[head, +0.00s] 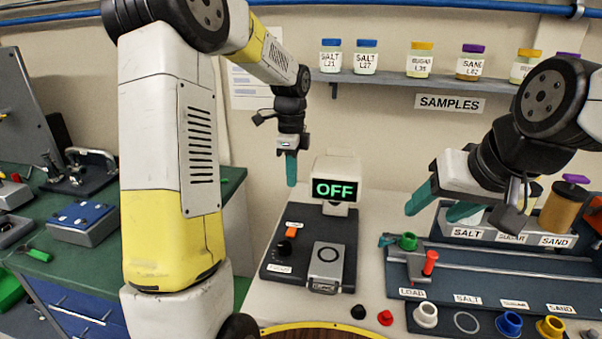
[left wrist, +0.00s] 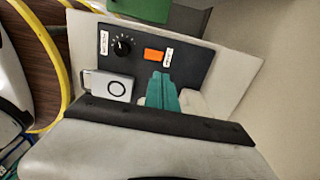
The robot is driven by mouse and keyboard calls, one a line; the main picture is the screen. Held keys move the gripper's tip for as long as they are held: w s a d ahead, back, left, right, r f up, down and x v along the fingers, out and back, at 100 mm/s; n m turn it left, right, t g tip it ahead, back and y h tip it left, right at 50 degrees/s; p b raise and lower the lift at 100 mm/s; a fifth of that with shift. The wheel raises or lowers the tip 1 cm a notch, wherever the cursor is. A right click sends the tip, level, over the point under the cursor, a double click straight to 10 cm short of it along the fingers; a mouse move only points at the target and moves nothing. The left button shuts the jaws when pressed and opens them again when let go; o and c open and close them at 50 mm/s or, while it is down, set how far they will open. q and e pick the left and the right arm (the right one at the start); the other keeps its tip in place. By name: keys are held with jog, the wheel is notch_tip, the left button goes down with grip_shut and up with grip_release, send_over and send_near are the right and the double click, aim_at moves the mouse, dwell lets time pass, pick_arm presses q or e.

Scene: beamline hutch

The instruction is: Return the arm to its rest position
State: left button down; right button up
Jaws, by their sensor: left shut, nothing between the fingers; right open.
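My left arm rises in the left of the head view and reaches over the back of the white table. Its left gripper (head: 291,170) has teal fingers pointing down, shut and empty, above and behind the dark instrument base (head: 265,262). In the left wrist view the shut left gripper (left wrist: 162,92) shows over the same instrument, apart from anything held. My right gripper (head: 438,208) is open and empty, in front of the sample rack at the right.
The instrument has an "OFF" display (head: 335,188), an orange switch (head: 294,226) and a black knob (head: 284,248). A rack and rail tray (head: 480,270) stands at the right. A shelf (head: 400,80) with jars runs along the wall. A green bench (head: 85,262) holds tools at the left.

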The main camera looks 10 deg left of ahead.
pick_arm(q)
jog(key=s+r+n+t+h, duration=0.1)
jog(key=s+r+n+t, duration=0.2)
jog(key=s+n, duration=0.6)
jog(key=s+r+n+t+h, duration=0.1)
jog(key=s+r+n+t, duration=0.2)
jog(key=s+r+n, duration=0.4)
jog(key=s+n, duration=0.1)
jog(key=s, duration=0.7)
jog(key=shift+n, duration=0.4)
